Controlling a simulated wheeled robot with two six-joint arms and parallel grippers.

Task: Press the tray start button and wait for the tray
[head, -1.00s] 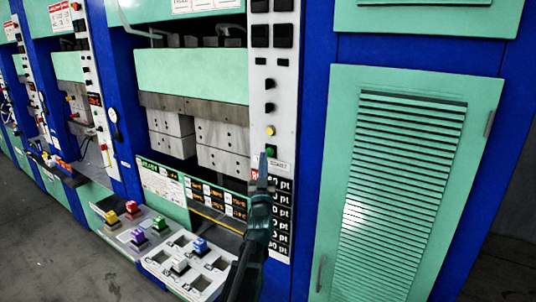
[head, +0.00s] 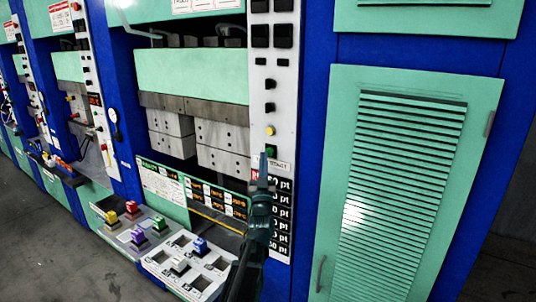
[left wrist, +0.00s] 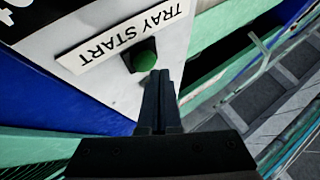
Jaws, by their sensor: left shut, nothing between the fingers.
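The green tray start button (head: 271,150) sits low on the white control strip at the right of the press. In the left wrist view the button (left wrist: 146,61) stands in a dark square mount beside the "TRAY START" label (left wrist: 118,42). My left gripper (head: 263,158) is shut and empty, its tips pointing up at the button. In the left wrist view its fingertips (left wrist: 160,76) overlap the button's lower right edge; I cannot tell whether they touch it. A white tray (head: 205,263) with square pockets, holding a white and a blue block, lies at the press front. My right gripper is out of view.
A yellow button (head: 270,131) and dark switches sit above the green one. A grey shelf beside the tray carries coloured blocks (head: 159,224). A louvred green cabinet door (head: 400,190) stands to the right. Open floor (head: 60,240) lies at lower left.

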